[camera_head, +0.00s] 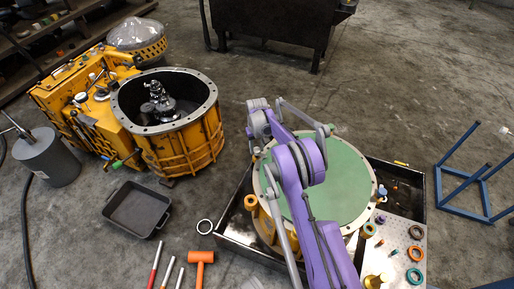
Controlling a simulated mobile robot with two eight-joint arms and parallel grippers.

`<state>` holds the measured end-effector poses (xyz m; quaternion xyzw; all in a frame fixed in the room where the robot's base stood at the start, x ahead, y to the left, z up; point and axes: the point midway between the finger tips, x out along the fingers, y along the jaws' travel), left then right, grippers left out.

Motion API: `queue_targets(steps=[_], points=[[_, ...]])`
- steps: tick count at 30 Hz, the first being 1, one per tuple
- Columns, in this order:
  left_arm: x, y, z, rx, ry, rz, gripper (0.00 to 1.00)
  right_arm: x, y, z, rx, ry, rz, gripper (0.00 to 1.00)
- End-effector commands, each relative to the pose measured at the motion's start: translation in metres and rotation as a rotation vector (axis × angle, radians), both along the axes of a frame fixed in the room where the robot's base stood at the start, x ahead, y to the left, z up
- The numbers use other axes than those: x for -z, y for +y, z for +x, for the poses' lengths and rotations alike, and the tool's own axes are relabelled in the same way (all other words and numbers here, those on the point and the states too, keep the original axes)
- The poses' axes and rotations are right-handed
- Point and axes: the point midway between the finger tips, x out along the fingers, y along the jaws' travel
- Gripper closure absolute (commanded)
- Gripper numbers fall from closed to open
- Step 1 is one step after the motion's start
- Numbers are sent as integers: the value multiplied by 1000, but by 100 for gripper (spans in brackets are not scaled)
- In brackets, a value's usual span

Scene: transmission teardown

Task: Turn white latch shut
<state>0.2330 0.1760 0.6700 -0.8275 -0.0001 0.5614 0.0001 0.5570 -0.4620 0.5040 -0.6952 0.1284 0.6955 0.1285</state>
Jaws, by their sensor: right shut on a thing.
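My right arm reaches up from the bottom, in front of the round green-topped housing (345,185). My right gripper (328,129) is small and dark at the housing's far rim. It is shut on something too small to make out. I cannot clearly pick out the white latch. A small pale piece (81,97) sits on top of the yellow transmission (183,150) at the left, far from the gripper; I cannot tell whether it is a latch. My left gripper is not in view.
The housing stands in a black tray (240,245) beside a perforated plate (406,232) with rings and small parts. A black pan (137,208), an orange mallet (201,259) and a grey canister (47,157) are at left. A blue frame (460,175) stands right.

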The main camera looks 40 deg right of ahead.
Motion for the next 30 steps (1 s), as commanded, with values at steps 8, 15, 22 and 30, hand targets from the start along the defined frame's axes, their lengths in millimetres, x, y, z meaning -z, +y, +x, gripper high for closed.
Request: queue_targets(steps=[8,15,22,30], points=[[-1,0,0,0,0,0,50,0,0,0,-66,-1,0,100],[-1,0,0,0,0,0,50,0,0,0,-75,-1,0,100],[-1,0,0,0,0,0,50,0,0,0,-75,-1,0,55],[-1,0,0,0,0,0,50,0,0,0,-74,0,0,28]])
